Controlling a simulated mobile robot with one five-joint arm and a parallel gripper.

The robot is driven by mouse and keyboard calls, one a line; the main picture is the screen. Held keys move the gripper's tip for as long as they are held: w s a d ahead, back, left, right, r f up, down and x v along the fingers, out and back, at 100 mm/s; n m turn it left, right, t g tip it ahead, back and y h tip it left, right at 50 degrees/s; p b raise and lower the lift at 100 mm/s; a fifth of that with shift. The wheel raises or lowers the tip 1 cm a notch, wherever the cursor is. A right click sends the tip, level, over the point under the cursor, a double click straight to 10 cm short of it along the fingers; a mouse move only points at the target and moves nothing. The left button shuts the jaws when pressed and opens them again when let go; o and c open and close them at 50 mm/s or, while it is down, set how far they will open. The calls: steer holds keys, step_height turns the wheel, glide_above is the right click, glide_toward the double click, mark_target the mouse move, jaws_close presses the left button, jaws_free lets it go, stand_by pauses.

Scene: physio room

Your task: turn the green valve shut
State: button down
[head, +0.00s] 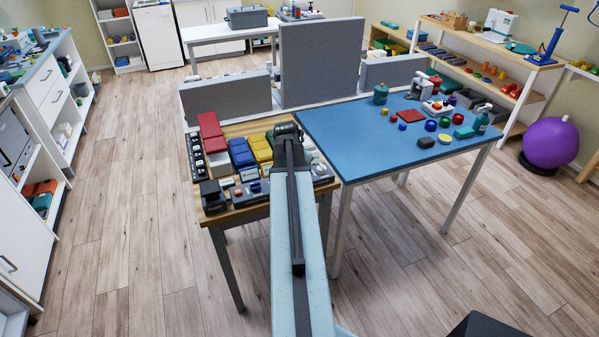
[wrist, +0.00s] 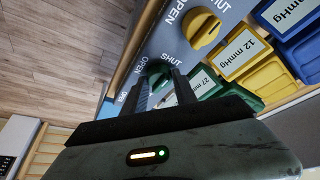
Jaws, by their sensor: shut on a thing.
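The green valve (wrist: 157,68) is a round knob on a grey panel (wrist: 180,60), with the words OPEN and SHUT printed beside it. In the wrist view my gripper (wrist: 161,79) has its two fingers on either side of the knob and is shut on it. The fingers cover part of the knob, so I cannot tell which word it points to. In the head view my arm reaches over the wooden-topped table (head: 212,218) and hides the valve and the fingertips.
A yellow valve (wrist: 204,36) sits close by on the same panel. Green, yellow (wrist: 250,72) and blue (wrist: 293,22) bins with mmHg labels lie to the right. A blue-topped table (head: 345,135) with small objects adjoins on the right. Grey screens (head: 320,62) stand behind.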

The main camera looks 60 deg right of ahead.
steer(key=c, duration=1)
jaws_free()
steer(key=p+v, duration=0.7)
steer(key=v, duration=0.1)
steer(key=shift+f, duration=0.1)
